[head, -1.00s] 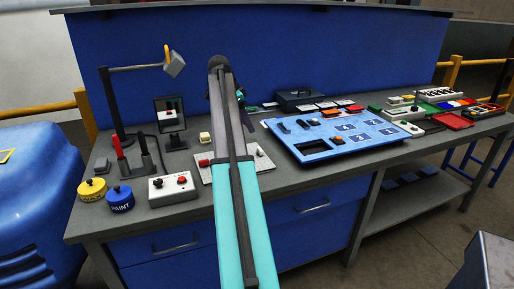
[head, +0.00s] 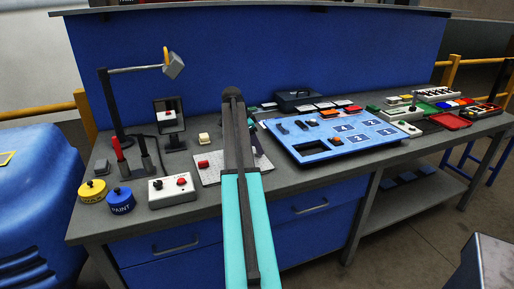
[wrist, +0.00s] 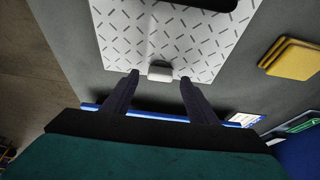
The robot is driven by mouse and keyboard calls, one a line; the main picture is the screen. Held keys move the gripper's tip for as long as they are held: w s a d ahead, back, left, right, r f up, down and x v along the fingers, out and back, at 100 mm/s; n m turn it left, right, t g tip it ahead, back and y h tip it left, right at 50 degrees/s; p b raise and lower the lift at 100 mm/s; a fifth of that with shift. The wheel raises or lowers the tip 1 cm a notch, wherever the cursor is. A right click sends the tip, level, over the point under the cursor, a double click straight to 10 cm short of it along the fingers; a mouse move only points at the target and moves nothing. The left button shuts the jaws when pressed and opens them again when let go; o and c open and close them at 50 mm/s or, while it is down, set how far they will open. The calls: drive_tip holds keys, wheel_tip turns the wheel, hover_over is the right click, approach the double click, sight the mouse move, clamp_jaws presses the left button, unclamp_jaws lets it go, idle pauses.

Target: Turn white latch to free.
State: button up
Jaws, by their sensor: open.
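In the wrist view a small white block, which looks like the white latch (wrist: 160,72), sits at the near edge of a white plate (wrist: 115,38) with dark dashes. My gripper (wrist: 159,80) is open, with one dark finger on each side of the latch and visible gaps between. I cannot tell whether the fingertips touch the plate. In the head view the plate (head: 208,177) is partly behind my arm, and the latch and gripper tips are hidden.
A dark part (wrist: 208,4) lies on the plate at the top of the wrist view. A yellow block (wrist: 290,57) is to the right. In the head view a red-button box (head: 172,190) stands left of the plate, and a blue tray (head: 320,157) lies to the right.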

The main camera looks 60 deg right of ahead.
drive_tip(key=shift+x, duration=1)
drive_tip(key=c, duration=1.1)
drive_tip(key=shift+o, duration=0.2)
